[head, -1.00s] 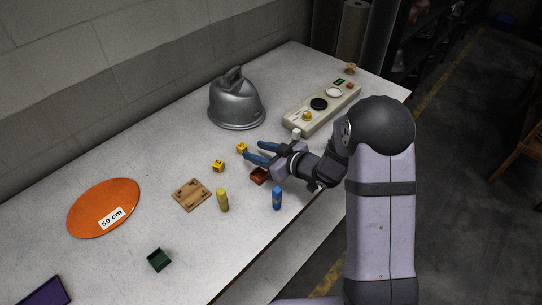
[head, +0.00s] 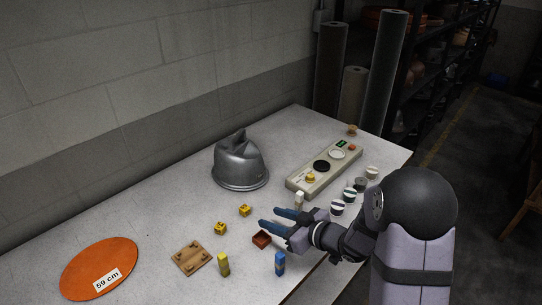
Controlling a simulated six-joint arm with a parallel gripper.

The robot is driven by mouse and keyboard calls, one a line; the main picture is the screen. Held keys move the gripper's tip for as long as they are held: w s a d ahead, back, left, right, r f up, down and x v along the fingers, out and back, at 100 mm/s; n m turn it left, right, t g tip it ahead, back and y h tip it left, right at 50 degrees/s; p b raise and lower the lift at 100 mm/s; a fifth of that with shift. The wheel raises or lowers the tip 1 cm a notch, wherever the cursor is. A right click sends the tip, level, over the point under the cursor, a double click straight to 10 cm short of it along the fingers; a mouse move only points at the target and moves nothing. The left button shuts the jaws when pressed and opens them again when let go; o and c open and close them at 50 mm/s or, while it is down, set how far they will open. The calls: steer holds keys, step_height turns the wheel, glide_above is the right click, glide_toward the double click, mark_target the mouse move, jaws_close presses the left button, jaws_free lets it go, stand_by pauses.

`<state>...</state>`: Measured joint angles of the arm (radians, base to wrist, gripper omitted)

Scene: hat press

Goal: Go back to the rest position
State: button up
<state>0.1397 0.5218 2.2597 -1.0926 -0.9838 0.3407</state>
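My gripper (head: 274,219) is in the head view, low over the table near its front edge. Its two blue fingers point left and stand apart, with nothing seen between them. Just below the fingers is a small red-brown open box (head: 261,240). A yellow cube (head: 245,210) lies just left of the fingertips, and another yellow cube (head: 220,229) lies farther left. My forearm reaches in from the right.
A grey metal hat form (head: 240,165) stands at the back. A control panel (head: 312,181) with knobs is behind the gripper. Several small pots (head: 349,194) stand right of it. A blue figure (head: 280,263), yellow figure (head: 224,265), wooden plate (head: 190,258) and orange disc (head: 85,275) are in front.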

steer(key=shift+w+d+h, duration=0.25)
steer(key=shift+d+h, duration=0.15)
steer(key=shift+d, duration=0.1)
steer(key=d+m+h, duration=0.1)
steer(key=d+h, duration=0.1)
steer(key=d+m+h+p, duration=0.1)
steer(key=d+h, duration=0.1)
steer(key=d, duration=0.1)
steer(key=shift+d+r, duration=0.1)
steer(key=shift+d, duration=0.2)
steer(key=s+d+m+h, duration=0.1)
steer(key=s+d, duration=0.1)
steer(key=s+d+m+g+h+p, duration=0.1)
steer(key=d+h, duration=0.1)
steer(key=s+d+m+g+h, duration=0.1)
steer(key=s+d, duration=0.1)
steer(key=shift+s+d+p, duration=0.35)
steer(key=s+a+r+m+g+p, duration=0.1)
steer(key=s+m+g, duration=0.3)
steer(key=s, duration=1.6)
steer(key=g+p, duration=0.1)
steer(key=g, duration=0.2)
steer(key=shift+s+a+r+h, duration=0.15)
steer(key=shift+s+r+h, duration=0.15)
steer(key=shift+s, duration=0.05)
steer(key=shift+o, duration=0.6)
steer(key=shift+w+r, duration=0.1)
steer(key=shift+r, duration=0.05)
